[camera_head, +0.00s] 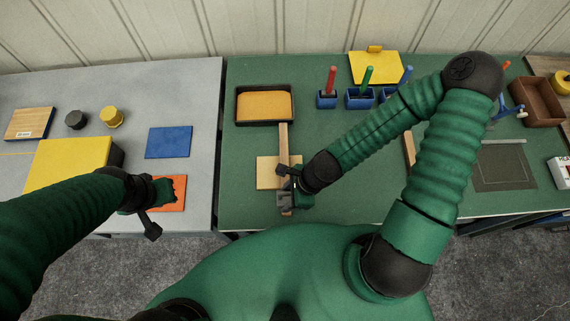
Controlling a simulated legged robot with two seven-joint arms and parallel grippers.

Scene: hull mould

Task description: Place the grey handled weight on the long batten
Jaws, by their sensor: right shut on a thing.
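The long batten (283,143) is a pale wooden strip running from the dark tray toward the near edge of the green table, across a square wooden board (265,172). My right gripper (291,186) is at the near end of the batten, shut on the grey handled weight (284,201). The weight is small and partly hidden by the gripper; I cannot tell whether it touches the batten. My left gripper (151,214) is over the near edge of the grey table, by an orange sheet (178,197); its jaw state is unclear.
A dark tray with orange filling (264,104) stands behind the batten. On the grey table are a yellow block (66,165) and a blue sheet (168,142).

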